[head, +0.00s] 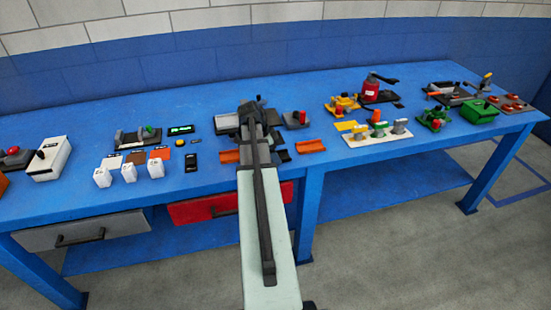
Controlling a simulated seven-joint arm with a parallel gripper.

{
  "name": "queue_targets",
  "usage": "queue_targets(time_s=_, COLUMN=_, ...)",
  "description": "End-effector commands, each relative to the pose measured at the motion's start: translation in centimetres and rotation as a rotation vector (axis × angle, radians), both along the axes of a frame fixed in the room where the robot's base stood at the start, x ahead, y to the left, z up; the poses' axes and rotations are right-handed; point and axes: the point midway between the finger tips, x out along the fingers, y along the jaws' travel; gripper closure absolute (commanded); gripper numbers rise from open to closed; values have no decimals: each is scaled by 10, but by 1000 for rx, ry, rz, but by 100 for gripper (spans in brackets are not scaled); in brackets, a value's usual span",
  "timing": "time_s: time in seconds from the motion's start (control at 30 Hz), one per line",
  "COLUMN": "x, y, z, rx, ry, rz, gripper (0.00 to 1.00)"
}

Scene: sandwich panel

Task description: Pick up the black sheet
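My arm reaches over the middle of the table, right of these sheets. My gripper is at the arm's far end, and its fingers cannot be made out.
Several white blocks (128,172) stand just in front of the sheets. A dark fixture (137,138) is behind them. Orange angled pieces (311,146) flank my arm. A pale board (376,139) with coloured parts is to the right. The table's back left is clear.

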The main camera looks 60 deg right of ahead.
Motion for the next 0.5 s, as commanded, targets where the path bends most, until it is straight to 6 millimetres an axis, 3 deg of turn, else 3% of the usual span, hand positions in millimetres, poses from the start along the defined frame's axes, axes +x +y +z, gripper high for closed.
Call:
queue_targets(time_s=0.43, x=0, y=0, z=0, rx=0, ry=0, rz=0, gripper=67)
queue_targets(time_s=0.5, x=0, y=0, z=0, rx=0, ry=0, rz=0, gripper=67)
